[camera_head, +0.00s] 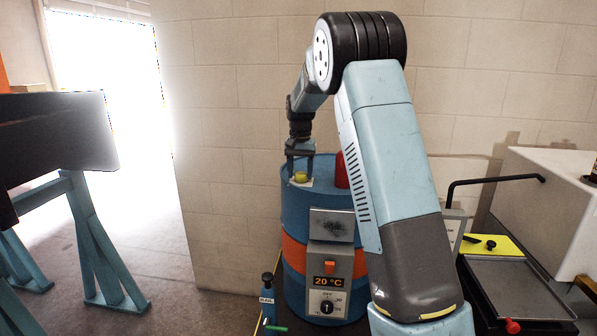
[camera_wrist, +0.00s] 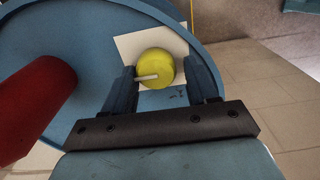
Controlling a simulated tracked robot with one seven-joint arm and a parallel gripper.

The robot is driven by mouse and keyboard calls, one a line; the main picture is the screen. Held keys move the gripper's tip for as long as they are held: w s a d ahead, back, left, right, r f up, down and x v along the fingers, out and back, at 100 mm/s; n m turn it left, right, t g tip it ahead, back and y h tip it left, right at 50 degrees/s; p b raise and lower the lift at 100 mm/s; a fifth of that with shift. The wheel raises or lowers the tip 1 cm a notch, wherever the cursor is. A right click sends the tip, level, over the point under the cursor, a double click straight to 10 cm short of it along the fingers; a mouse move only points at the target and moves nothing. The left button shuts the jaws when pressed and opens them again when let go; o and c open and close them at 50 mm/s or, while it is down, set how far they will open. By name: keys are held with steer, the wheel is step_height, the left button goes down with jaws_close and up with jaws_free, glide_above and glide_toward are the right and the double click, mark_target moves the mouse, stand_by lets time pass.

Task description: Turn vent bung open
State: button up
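The vent bung (camera_head: 300,177) is a small yellow round cap on top of a blue drum (camera_head: 268,200). In the wrist view the bung (camera_wrist: 158,67) has a pale bar pointing left from its middle, and a white square plate (camera_wrist: 126,45) lies under it. My gripper (camera_head: 300,160) points down over the drum top. In the wrist view the fingers of my gripper (camera_wrist: 160,72) are spread, one on each side of the bung. A gap shows on the right. Whether the left finger touches the bung I cannot tell.
A red cylinder (camera_wrist: 35,110) stands on the drum top close to the left of my gripper in the wrist view. A control box (camera_head: 328,288) reading 20 °C is on the drum's front. A blue bottle (camera_head: 267,292) stands at the lower left. A white tank (camera_head: 540,205) is at right.

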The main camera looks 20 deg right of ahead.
mark_target(301, 173)
steer(key=shift+o, duration=1.1)
steer(key=shift+d, duration=0.1)
steer(key=shift+r, duration=0.1)
step_height(301, 173, up, 14)
steer(key=shift+f, duration=0.25)
